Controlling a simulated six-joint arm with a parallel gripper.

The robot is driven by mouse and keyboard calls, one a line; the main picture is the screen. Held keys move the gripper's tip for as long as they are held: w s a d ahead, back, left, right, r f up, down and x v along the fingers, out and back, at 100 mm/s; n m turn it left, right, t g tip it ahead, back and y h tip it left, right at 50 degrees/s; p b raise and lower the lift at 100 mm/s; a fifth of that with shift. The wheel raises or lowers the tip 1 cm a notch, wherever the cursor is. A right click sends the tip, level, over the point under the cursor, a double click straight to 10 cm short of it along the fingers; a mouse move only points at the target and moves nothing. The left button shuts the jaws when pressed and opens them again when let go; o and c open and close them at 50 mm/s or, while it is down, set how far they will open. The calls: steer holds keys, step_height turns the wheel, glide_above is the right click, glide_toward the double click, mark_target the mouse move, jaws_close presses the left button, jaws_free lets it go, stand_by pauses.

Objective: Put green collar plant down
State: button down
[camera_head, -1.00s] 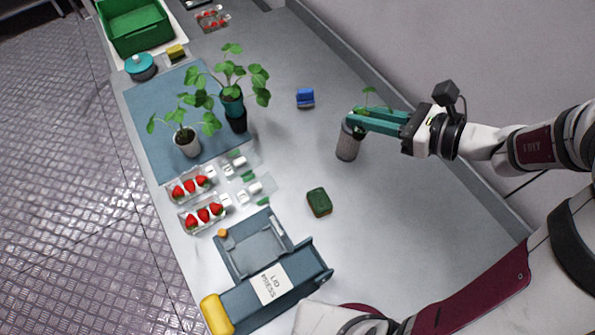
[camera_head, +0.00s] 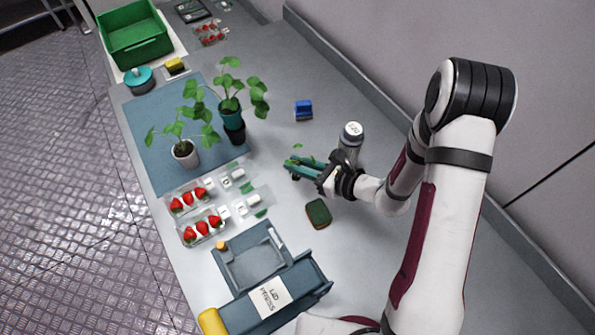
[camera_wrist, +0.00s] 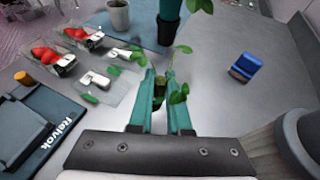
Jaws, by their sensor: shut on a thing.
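My gripper (camera_head: 292,167) has teal fingers and is shut on a small leafy plant (camera_wrist: 160,88). In the wrist view its dark green collar sits between the fingers, with a thin stem and several leaves reaching out around them. In the head view only a few leaves show at the fingertips, above the grey bench (camera_head: 385,200). Whether the plant's base touches the bench is hidden.
A grey cylinder (camera_head: 349,145) with a pale top stands close behind my gripper. A blue block (camera_head: 304,110) and a dark green pad (camera_head: 318,213) lie nearby. Potted plants (camera_head: 185,152) (camera_head: 232,122) stand on a blue mat (camera_head: 145,135). Strawberry trays (camera_head: 202,228) lie left.

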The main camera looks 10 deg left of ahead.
steer(key=shift+f, duration=1.9)
steer(key=c, duration=0.9)
jaws_free()
steer(key=shift+f, duration=0.1)
steer(key=shift+o, duration=0.2)
